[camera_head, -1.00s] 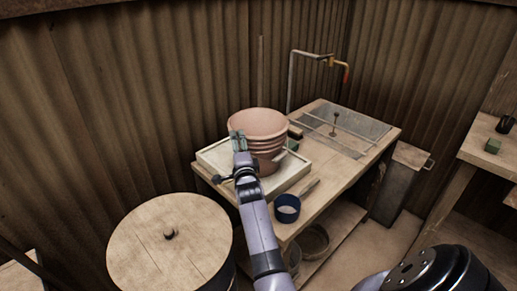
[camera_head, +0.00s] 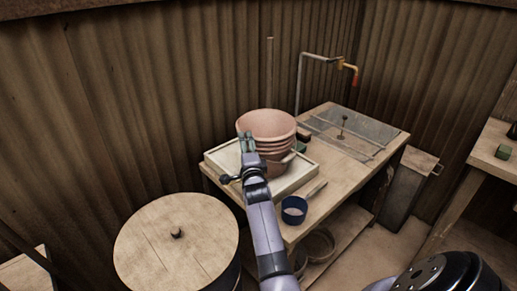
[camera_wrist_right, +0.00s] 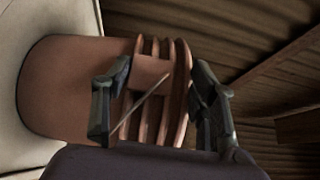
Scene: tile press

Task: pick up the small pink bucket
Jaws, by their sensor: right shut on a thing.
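The pink bucket (camera_head: 268,122) appears as a pinkish stack of nested round vessels with several ridged rims. It stands upright on a pale square tray on the wooden table. In the right wrist view the stack (camera_wrist_right: 70,85) lies sideways, its rims running between my fingers. My right gripper (camera_head: 246,142) is at the near left side of the stack's upper part, shut on it. The wrist view shows its two dark fingers (camera_wrist_right: 162,78) on either side of the rims, with a thin rod crossing between them. Which vessel is gripped is unclear. My left gripper is not in view.
The pale tray (camera_head: 297,179) sits at the table's left end. A round wooden lid (camera_head: 176,250) stands lower left. Corrugated walls enclose the back.

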